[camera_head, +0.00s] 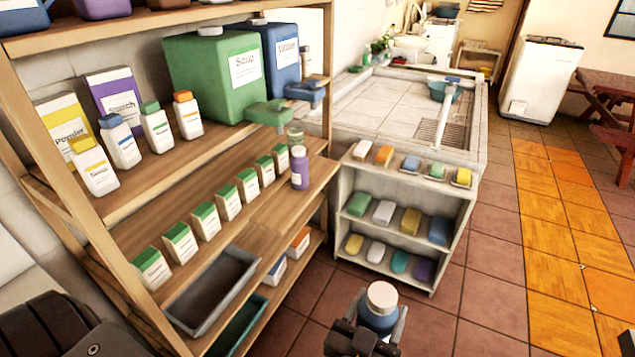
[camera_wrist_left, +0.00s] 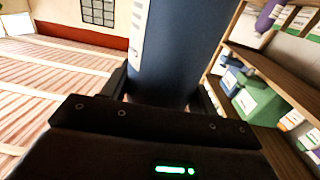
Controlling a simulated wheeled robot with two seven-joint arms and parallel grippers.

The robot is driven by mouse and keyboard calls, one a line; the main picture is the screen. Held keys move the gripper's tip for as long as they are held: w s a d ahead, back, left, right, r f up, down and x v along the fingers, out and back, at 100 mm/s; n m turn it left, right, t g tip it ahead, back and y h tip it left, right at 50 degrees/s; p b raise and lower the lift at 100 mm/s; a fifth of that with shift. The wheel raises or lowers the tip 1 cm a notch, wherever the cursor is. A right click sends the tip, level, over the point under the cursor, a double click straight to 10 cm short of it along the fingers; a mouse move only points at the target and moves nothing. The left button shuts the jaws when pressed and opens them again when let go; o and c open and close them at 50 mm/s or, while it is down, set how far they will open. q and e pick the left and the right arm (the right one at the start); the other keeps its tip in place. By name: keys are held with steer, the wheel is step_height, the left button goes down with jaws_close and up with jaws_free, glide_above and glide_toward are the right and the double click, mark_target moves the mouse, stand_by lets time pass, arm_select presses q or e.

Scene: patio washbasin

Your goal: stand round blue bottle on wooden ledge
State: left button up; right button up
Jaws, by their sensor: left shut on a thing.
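The round blue bottle (camera_head: 379,318) with a white cap is at the bottom of the head view. My left gripper (camera_head: 368,328) is shut around its body and holds it above the tiled floor, in front of the shelves. In the left wrist view, the blue bottle (camera_wrist_left: 168,50) stands large between the fingers; its cap is out of frame. The wooden ledge (camera_head: 255,218) appears to be a board of the rack at left, with a row of green-and-white boxes and a purple bottle (camera_head: 299,169) on it.
Above that board, a shelf holds small bottles and a large green soap jug (camera_head: 215,75) whose spout overhangs the edge. A grey tray (camera_head: 212,290) sits below. A white shelf unit (camera_head: 345,200) with soap bars stands at right. Some board is bare before the boxes.

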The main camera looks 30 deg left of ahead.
steer(key=o, duration=0.4)
steer(key=shift+s+r+p, duration=0.3)
steer(key=shift+s+r, duration=0.05)
steer(key=shift+s, duration=0.2)
steer(key=shift+s+r+p, duration=0.3)
steer(key=shift+s, duration=0.25)
arm_select(q)
steer(key=w+a+r+n+y+p, duration=0.15)
steer(key=w+a+p, duration=0.45)
steer(key=w+a, duration=0.9)
steer(key=w+a+r+n+y+p, duration=0.1)
steer(key=w+a+n+y+p, duration=0.2)
steer(key=a, duration=1.9)
arm_select(e)
steer(key=shift+o, duration=0.2)
step_height(320, 180, up, 10)
steer(key=w+f, duration=0.1)
arm_select(q)
steer(key=w+a+f+m+b, duration=0.1)
steer(key=w+a+f+b, duration=0.7)
steer(key=b, duration=0.8)
steer(key=shift+w+f+g, duration=0.3)
steer(key=shift+w+f, duration=0.25)
steer(key=shift+w, duration=0.5)
arm_select(e)
step_height(320, 180, down, 16)
